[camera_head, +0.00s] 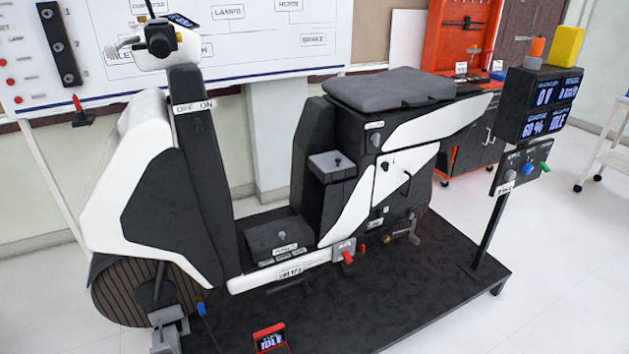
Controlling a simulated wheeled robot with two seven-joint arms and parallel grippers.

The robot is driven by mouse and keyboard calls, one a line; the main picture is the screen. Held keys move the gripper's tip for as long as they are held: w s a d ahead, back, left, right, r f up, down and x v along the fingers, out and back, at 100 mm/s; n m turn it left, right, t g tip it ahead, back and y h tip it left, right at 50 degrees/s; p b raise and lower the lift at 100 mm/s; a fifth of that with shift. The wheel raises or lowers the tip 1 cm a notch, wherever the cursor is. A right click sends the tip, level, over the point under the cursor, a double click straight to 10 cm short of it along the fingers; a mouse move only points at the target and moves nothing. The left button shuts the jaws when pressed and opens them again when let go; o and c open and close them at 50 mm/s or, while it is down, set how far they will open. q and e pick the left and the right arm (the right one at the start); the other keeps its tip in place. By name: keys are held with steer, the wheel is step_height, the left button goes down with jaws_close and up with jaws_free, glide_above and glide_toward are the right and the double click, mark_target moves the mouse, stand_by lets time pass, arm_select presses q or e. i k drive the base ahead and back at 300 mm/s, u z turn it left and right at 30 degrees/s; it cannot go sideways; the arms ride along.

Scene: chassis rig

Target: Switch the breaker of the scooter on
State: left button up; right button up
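The white and black scooter (150,185) stands upright on a black platform, its front to the left. No part is legibly labelled as its breaker. An OFF ON label (194,107) sits on its front column. A red lever (347,257) sticks out low on its side, beside a small white label. A black box (280,240) with a small label lies on the footboard. A small knob (337,161) sits on the grey-topped step under the seat (390,88). Which part is the breaker, and its position, I cannot tell. Neither gripper is in view.
A small red-framed IDLE display (270,338) is at the front. The platform's front right (420,290) is clear. A red tool cabinet (465,40) stands behind.

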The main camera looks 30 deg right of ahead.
mark_target(346, 254)
steer(key=k, duration=0.65)
steer(key=z, duration=0.55)
steer(key=i, duration=1.65)
steer(key=u, duration=0.4)
